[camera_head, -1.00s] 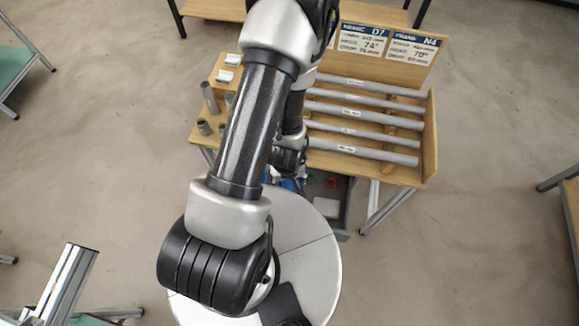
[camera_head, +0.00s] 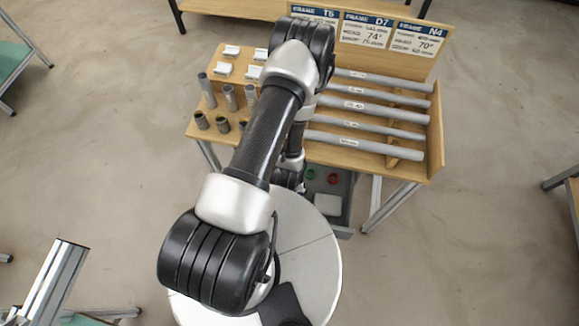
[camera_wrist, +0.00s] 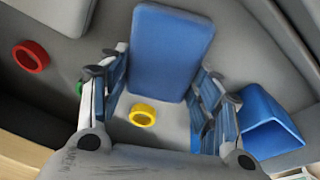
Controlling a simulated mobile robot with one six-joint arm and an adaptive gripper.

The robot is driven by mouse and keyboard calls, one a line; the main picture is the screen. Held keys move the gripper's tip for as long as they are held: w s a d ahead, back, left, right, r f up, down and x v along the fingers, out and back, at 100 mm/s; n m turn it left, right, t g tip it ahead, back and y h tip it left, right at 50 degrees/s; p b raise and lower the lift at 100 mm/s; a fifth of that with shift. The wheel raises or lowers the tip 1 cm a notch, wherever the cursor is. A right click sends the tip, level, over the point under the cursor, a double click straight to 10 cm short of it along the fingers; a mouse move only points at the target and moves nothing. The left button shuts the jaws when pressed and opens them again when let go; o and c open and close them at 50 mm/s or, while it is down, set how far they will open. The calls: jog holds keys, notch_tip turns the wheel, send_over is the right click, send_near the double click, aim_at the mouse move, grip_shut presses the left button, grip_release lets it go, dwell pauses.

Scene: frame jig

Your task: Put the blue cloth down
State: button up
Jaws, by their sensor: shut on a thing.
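The blue cloth (camera_wrist: 172,50) shows in the wrist view as a flat, rounded rectangular pad between the fingertips. My gripper (camera_wrist: 163,68) is shut on it, with one finger along each side. Below the cloth is a grey surface, and I cannot tell whether the cloth touches it. In the head view my own arm hides the gripper and the cloth.
In the wrist view a yellow ring (camera_wrist: 142,115), a red ring (camera_wrist: 31,56) and a partly hidden green ring lie around the gripper. A blue hollow block (camera_wrist: 268,122) is at right. In the head view a wooden rack (camera_head: 432,150) holds grey tubes above the lower shelf.

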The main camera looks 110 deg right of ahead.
jog(key=shift+f, duration=0.15)
jog(key=o, duration=1.4)
jog(key=shift+o, duration=0.2)
